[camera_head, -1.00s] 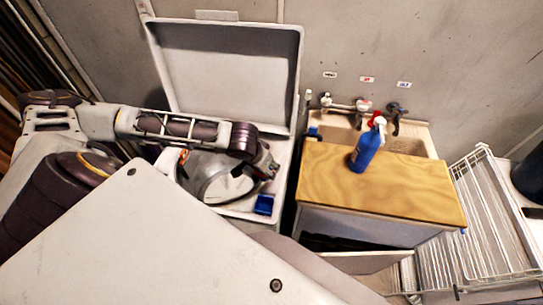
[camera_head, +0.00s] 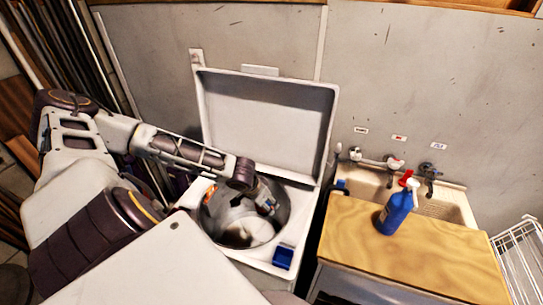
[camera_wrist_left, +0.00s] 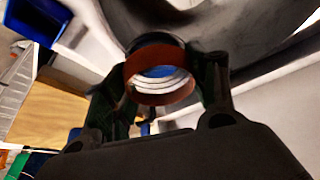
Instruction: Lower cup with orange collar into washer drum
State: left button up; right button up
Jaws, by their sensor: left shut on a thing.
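My left gripper (camera_head: 268,204) reaches over the right part of the open washer drum (camera_head: 225,218). In the left wrist view, its two fingers are shut on a cup (camera_wrist_left: 158,72) with a reddish-orange collar (camera_wrist_left: 160,98). I look into the cup's round opening and see pale rings and blue inside. The drum's dark curved wall (camera_wrist_left: 215,30) is behind the cup in the wrist view. In the head view the cup is mostly hidden by the gripper, and its height relative to the drum rim is unclear. My right gripper is out of view.
The washer's raised lid (camera_head: 268,118) stands behind the drum. A blue open box (camera_head: 284,257) sits on the washer's front right corner. A small orange thing (camera_head: 210,192) is at the drum's left edge. A blue spray bottle (camera_head: 395,212) stands on the wooden board (camera_head: 450,245) by the sink (camera_head: 445,205).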

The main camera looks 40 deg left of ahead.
pick_arm(q)
jog(key=a+f, duration=0.3)
jog(key=a, duration=0.8)
jog(key=shift+d+f, duration=0.1)
jog(key=shift+f, duration=0.2)
dwell(0.7)
notch_tip(320, 180, down, 18)
jog(key=b, duration=0.8)
jog(key=shift+r, duration=0.2)
dwell(4.0)
